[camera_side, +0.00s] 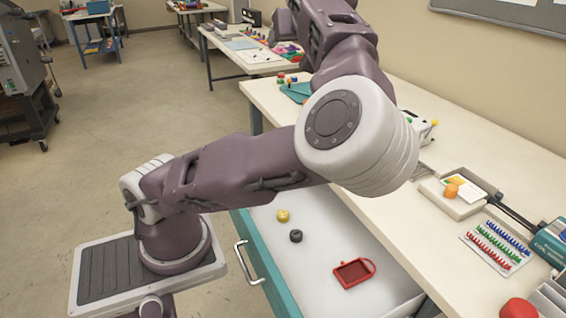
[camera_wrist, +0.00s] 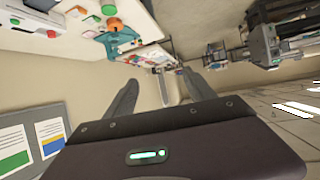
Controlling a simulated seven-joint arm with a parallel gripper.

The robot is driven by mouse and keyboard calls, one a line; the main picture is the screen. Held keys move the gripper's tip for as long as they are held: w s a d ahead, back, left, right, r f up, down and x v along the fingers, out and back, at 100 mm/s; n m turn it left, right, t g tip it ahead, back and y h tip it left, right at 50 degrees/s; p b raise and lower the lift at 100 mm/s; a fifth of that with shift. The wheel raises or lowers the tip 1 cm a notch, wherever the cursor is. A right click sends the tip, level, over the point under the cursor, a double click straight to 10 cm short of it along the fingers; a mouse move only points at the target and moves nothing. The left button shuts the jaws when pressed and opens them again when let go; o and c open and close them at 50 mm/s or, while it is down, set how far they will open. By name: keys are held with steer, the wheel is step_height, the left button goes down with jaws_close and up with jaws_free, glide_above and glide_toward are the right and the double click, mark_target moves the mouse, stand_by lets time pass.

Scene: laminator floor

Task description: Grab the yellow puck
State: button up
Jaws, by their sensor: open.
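The yellow puck (camera_side: 283,215) lies in the open drawer (camera_side: 318,262), near its back left part in the side view. A black puck (camera_side: 296,236) lies close in front of it, apart from it. My gripper (camera_wrist: 162,84) shows in the wrist view with its two fingers spread and nothing between them. The wrist view looks across the room, and I cannot make out the yellow puck there. In the side view my arm rises over the bench and its gripper end is out of frame at the top.
A red tray with a handle (camera_side: 355,273) lies in the drawer, right of the pucks. The drawer's teal front has a metal handle (camera_side: 245,262). On the bench (camera_side: 478,146) stand a beige holder with cards (camera_side: 452,196) and rows of coloured combs (camera_side: 494,247).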

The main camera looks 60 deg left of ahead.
glide_toward(284, 216)
steer(key=shift+w+a+f, duration=0.1)
steer(key=shift+a+f, duration=0.05)
steer(key=shift+a, duration=1)
steer(key=x, duration=0.7)
steer(key=shift+f, duration=0.4)
steer(key=shift+a+f, duration=0.1)
jaws_close()
